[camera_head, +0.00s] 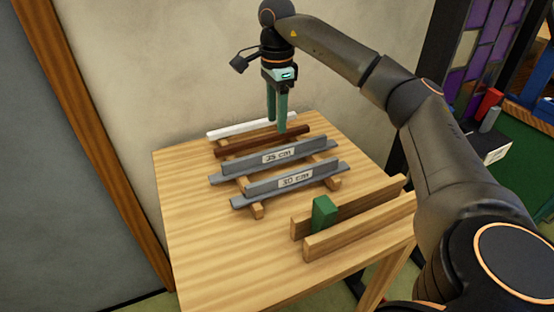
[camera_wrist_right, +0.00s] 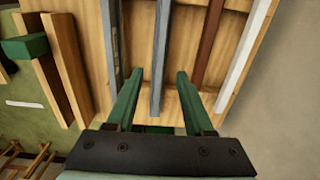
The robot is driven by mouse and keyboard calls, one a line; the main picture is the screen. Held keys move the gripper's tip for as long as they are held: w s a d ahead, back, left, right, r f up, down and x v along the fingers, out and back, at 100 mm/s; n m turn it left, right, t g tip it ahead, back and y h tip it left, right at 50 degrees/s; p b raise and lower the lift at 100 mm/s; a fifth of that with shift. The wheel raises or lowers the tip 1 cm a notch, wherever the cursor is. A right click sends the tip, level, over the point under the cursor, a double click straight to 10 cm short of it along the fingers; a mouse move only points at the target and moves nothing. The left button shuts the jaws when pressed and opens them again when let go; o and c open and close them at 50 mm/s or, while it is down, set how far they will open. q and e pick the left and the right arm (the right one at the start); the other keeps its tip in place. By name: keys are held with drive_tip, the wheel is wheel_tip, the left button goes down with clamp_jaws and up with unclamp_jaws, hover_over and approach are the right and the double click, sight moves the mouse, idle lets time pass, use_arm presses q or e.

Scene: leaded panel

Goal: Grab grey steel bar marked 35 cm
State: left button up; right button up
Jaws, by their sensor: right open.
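The grey steel bar marked 35 cm (camera_head: 258,161) lies across two wooden strips on the table, its white label facing me. My right gripper (camera_head: 277,126) points down with green fingers, open and empty, and appears to hover above the bars. In the right wrist view the same bar (camera_wrist_right: 160,50) runs up the picture between the spread fingertips (camera_wrist_right: 158,73), with space on both sides. The fingers do not appear to touch it. My left gripper is out of view.
A grey bar marked 30 cm (camera_head: 266,192) lies in front; a brown bar (camera_head: 245,145) and a white bar (camera_head: 232,131) lie behind. Two wooden rails (camera_head: 350,232) with a green block (camera_head: 324,214) stand at the table's right. The table's front left (camera_head: 200,240) is clear.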

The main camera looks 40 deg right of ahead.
sight(277, 148)
wheel_tip(277, 148, down, 10)
drive_tip(key=shift+d+r+b, duration=0.1)
drive_tip(key=shift+d+b, duration=0.05)
drive_tip(key=shift+b, duration=0.15)
clamp_jaws()
idle(0.5)
drive_tip(key=shift+r, duration=0.1)
idle(0.9)
